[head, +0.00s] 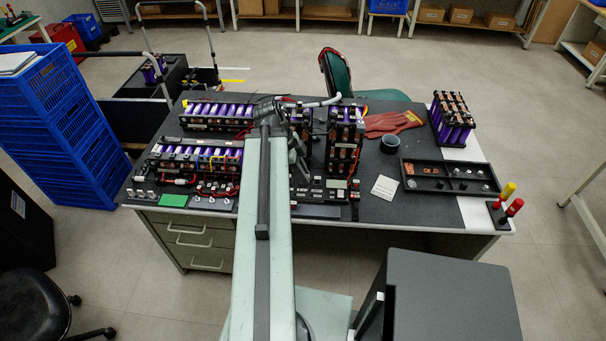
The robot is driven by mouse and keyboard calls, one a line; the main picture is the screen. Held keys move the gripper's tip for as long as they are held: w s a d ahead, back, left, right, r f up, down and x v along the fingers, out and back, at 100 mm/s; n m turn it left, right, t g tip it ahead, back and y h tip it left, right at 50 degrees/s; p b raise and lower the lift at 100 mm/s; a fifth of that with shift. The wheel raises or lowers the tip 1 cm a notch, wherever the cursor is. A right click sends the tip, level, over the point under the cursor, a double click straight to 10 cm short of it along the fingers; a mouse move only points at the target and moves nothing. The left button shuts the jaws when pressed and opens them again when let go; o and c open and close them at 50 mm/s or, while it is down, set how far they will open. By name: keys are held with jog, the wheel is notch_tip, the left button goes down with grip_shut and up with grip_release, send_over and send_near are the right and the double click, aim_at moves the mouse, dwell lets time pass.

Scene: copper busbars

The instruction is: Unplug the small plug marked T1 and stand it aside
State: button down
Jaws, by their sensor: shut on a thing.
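My arm reaches from the bottom of the head view over the bench, and its wrist bends down just right of the arm's far end. My gripper (301,168) is low among the battery modules, small and partly lost against dark parts. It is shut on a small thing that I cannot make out. No T1 marking can be read at this size, so I cannot pick out the plug. The black panel (322,183) with small light labels and a display lies just right of and below the gripper. My arm hides part of the bench's middle.
Purple-celled modules (195,160) with red and yellow wires stand left, and a taller one (344,140) right of the gripper. Bare mat surrounds the card.

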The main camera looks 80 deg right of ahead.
jog(key=f+b, duration=0.8)
jog(key=f, duration=0.1)
jog(key=f+b, duration=0.4)
jog(key=b, duration=0.1)
jog(key=shift+s+d+f, duration=0.1)
jog(key=shift+s+f, duration=0.15)
jog(key=shift+f, duration=0.15)
jog(key=shift+r, duration=0.1)
jog(key=shift+w+f+b, duration=0.3)
jog(key=shift+w+f, duration=0.05)
jog(key=shift+f, duration=0.15)
jog(key=c, duration=1.3)
grip_release()
jog(key=shift+o, duration=0.2)
jog(key=shift+r, duration=0.1)
